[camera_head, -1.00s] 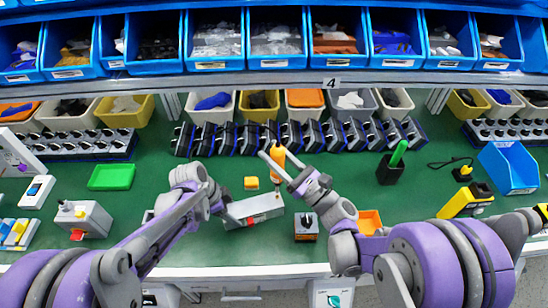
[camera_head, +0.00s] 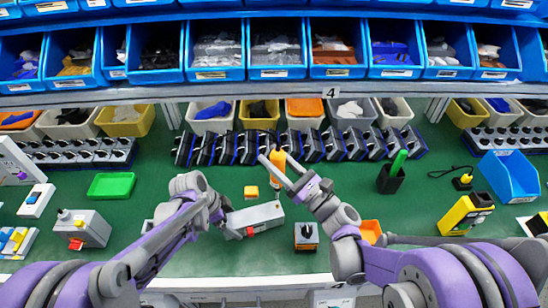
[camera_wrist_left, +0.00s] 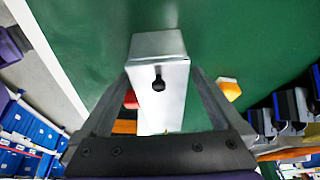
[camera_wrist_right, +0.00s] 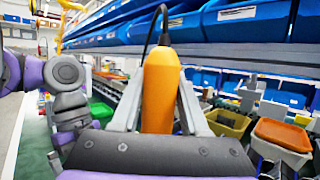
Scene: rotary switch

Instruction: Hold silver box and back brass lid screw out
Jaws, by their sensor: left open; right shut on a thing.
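The silver box (camera_head: 262,217) lies on the green mat near the front middle, with a small red part on its front side. My left gripper (camera_head: 230,218) is at its left end. In the left wrist view the open fingers stand on either side of the box (camera_wrist_left: 160,65), which has a dark round-headed mark on its face. My right gripper (camera_head: 275,166) is shut on an orange screwdriver (camera_head: 278,158), held upright above and behind the box. The screwdriver handle (camera_wrist_right: 160,92) also shows in the right wrist view. I cannot make out the brass lid screw.
A yellow block (camera_head: 250,191) lies just behind the box. A rotary switch (camera_head: 306,236) stands to its right, and an orange tray (camera_head: 371,229) is farther right. A green tray (camera_head: 111,185) lies left. A row of dark switches (camera_head: 300,147) stands behind.

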